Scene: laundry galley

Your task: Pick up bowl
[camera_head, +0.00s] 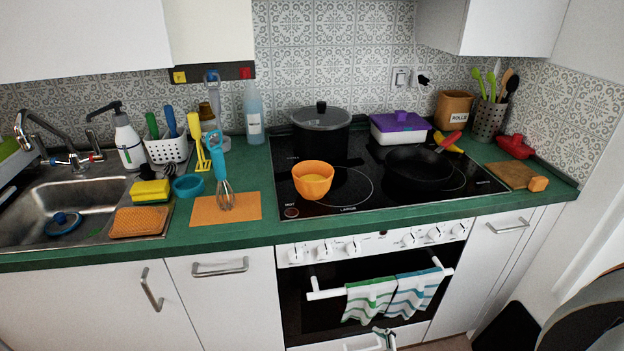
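An orange bowl (313,181) stands upright on the front left part of the black cooktop, in front of the black pot. A smaller teal bowl (188,186) sits on the green counter between the sink and the orange cutting board. I cannot tell which bowl the task means.
A lidded black pot (321,137) stands behind the orange bowl, and a black pan (420,167) lies to its right on the cooktop (350,205). A whisk (226,190) rests over the orange board (240,209). Towels (392,295) hang on the oven handle.

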